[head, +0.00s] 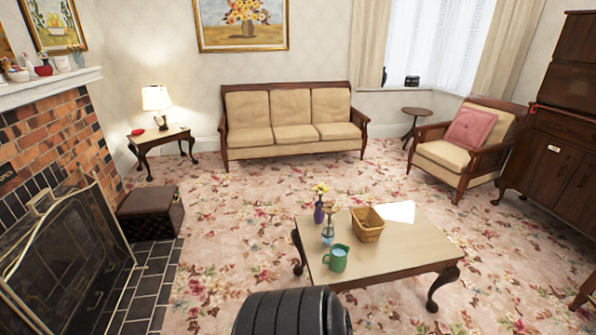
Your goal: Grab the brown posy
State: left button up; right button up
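A small posy with brownish-pink blooms (331,211) stands in a blue glass vase (328,234) on the low coffee table (395,256). Just behind and left of it, a yellow posy (320,188) stands in a purple vase (318,212). The brown posy is small in the view, so its exact blooms are hard to tell. Neither of my grippers is in view.
A teal mug (337,259), a wicker basket (368,226) and white paper (398,212) are also on the table. A sofa (293,134) and armchair (447,155) stand behind. The fireplace screen (65,262) is at left. Carpet left of the table is clear.

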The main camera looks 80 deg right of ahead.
aim_at(326, 209)
jog(key=k+z, duration=0.1)
jog(key=z, duration=2.8)
jog(key=i+j+z, duration=0.4)
jog(key=j, duration=0.15)
jog(key=i+j+z, duration=0.2)
jog(key=j+z, duration=0.2)
jog(key=j, duration=0.25)
jog(key=i+j+z, duration=0.2)
jog(key=j, duration=0.2)
